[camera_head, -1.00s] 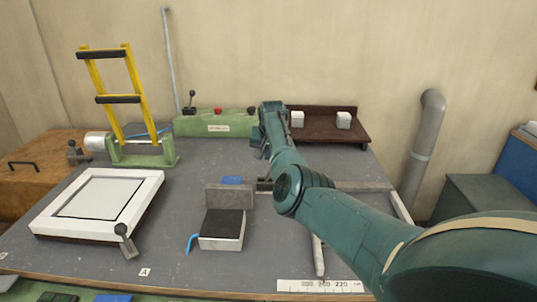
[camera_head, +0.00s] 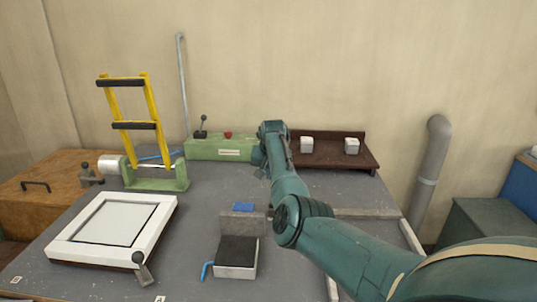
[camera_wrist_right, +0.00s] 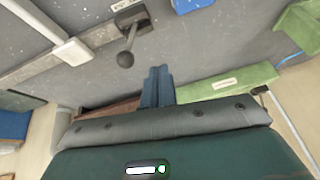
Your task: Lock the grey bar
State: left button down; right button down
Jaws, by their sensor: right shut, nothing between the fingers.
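The grey bar (camera_head: 370,213) lies across the bench, partly hidden behind my right arm. It also shows in the right wrist view (camera_wrist_right: 45,72), running diagonally at upper left. On it in that view is a dark clamp lever with a round black knob (camera_wrist_right: 126,59), which my arm hides in the head view. My right gripper (camera_head: 259,157) is shut and empty beyond the bar, toward the green box. Its blue fingers show together in the right wrist view (camera_wrist_right: 157,85), apart from the knob. My left gripper is not in view.
A grey block with a dark pad (camera_head: 237,252) and blue handle stands left of my arm. A white-framed panel (camera_head: 165,215), a yellow frame (camera_head: 153,110), a green box (camera_head: 205,148) and a brown shelf (camera_head: 330,160) surround the work area. Bare bench lies between them.

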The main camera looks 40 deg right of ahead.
pick_arm(q)
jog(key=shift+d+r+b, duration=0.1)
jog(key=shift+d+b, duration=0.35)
jog(key=shift+b, duration=0.05)
pick_arm(e)
jog(key=s+d+v, duration=0.1)
jog(key=v, duration=0.7)
jog(key=shift+r, duration=0.15)
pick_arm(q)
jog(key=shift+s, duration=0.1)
